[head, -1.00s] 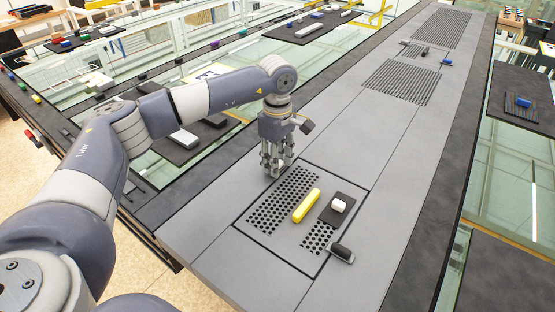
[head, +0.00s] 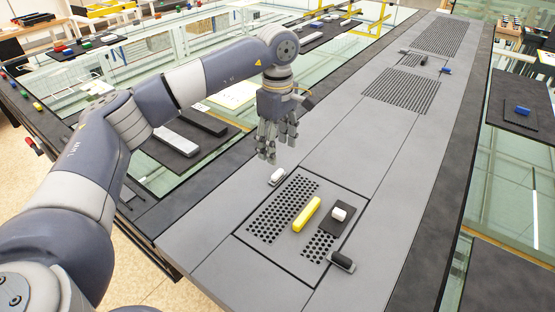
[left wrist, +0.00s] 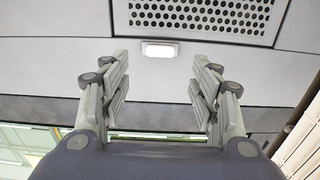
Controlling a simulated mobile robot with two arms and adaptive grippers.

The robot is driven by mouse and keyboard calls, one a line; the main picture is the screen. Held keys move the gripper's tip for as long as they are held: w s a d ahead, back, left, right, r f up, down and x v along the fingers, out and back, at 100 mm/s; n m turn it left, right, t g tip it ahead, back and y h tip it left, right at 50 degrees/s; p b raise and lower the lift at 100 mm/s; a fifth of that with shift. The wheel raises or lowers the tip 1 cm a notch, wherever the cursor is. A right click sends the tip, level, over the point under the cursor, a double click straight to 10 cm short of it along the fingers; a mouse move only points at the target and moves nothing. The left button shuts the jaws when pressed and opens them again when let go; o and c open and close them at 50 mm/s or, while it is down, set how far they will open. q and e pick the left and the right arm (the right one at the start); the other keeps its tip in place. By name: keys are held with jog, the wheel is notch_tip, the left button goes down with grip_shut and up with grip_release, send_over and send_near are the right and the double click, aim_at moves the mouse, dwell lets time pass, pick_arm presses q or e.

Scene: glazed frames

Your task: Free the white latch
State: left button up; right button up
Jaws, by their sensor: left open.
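The white latch (head: 277,177) is a small white bar just outside the left edge of the perforated panel (head: 255,230). In the left wrist view the white latch (left wrist: 160,50) lies parallel to the panel's seam, with its visible white part clear of the panel. My left gripper (head: 278,150) points down above it, fingers apart and empty, not touching it. In the left wrist view the latch shows between the fingertips. A dark latch (head: 341,261) sits at the panel's right edge. My right gripper is not in view.
A yellow bar (head: 306,214) lies on the panel, beside a dark plate (head: 331,225) with a white block (head: 339,214) on it. Bare grey surface (head: 350,150) lies beyond the panel. More perforated panels (head: 402,90) stand farther back.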

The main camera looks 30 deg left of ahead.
pick_arm(q)
notch_tip(320, 180, up, 4)
jog(key=shift+f, duration=0.1)
dwell(0.6)
